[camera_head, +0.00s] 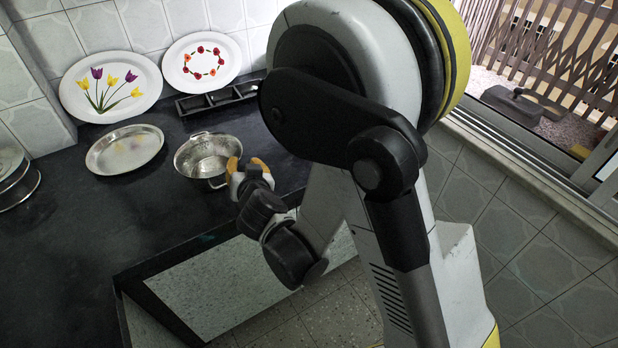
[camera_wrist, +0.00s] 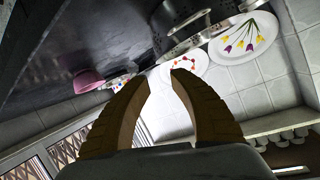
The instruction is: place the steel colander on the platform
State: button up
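The steel colander (camera_head: 208,158), a shiny round pot with a handle at its front, stands upright on the dark counter in the head view. My gripper (camera_head: 248,166), with orange-tan fingers, is just right of the colander, close to its rim; I cannot tell whether they touch. In the wrist view my gripper (camera_wrist: 160,75) has its fingertips apart with nothing between them. A dark metal vessel, likely the colander (camera_wrist: 180,14), shows beyond the fingertips at the top of that tilted view. I cannot tell for sure which thing is the platform; a shallow round steel tray (camera_head: 125,150) lies left of the colander.
A tulip plate (camera_head: 110,87) and a flower-ring plate (camera_head: 202,62) lean on the tiled wall. A black rack (camera_head: 216,98) sits behind the colander. Dishes (camera_head: 18,180) stand at the left edge. The counter's front left is clear. A pink object (camera_wrist: 88,81) shows in the wrist view.

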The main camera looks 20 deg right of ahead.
jog(key=s+d+r+g+h, duration=0.1)
jog(key=s+d+r+g, duration=0.1)
jog(key=s+d+r, duration=0.3)
jog(key=s+d+r+g+h, duration=0.1)
jog(key=s+d+r, duration=0.1)
jog(key=d, duration=0.5)
jog(key=s+d+r+n+g, duration=0.1)
jog(key=s+d+g, duration=0.1)
jog(key=s, duration=0.7)
jog(key=s+d+r+n+g+y, duration=0.1)
jog(key=s+d, duration=0.3)
jog(key=s, duration=0.5)
jog(key=shift+n+g, duration=0.4)
jog(key=shift+g, duration=0.1)
jog(key=shift+r, duration=0.1)
